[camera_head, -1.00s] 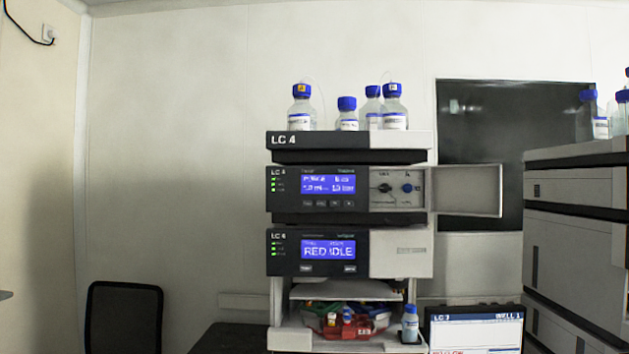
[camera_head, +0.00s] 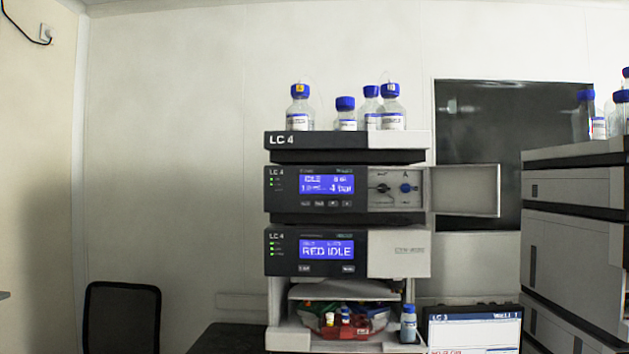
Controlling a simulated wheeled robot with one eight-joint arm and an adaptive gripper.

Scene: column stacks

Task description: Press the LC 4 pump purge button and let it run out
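The LC 4 stack stands at the middle of the head view. Its pump module (camera_head: 285,203) is the upper one with a blue screen (camera_head: 326,185), which seems to read IDLE on its top line; the smaller text is hard to read. A row of small buttons (camera_head: 326,204) lies under the screen, their labels too small to read. Two knobs show to the right, a dark one (camera_head: 382,188) and a blue one (camera_head: 405,188). The pump's door (camera_head: 465,190) stands open to the right. My gripper is not in view.
Several blue-capped bottles (camera_head: 297,115) stand on the stack's top tray. The lower module (camera_head: 399,254) has a second blue screen. Below it is an open bay (camera_head: 300,334) with coloured items. Another stack (camera_head: 575,250) stands at right, a dark chair (camera_head: 122,315) at lower left.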

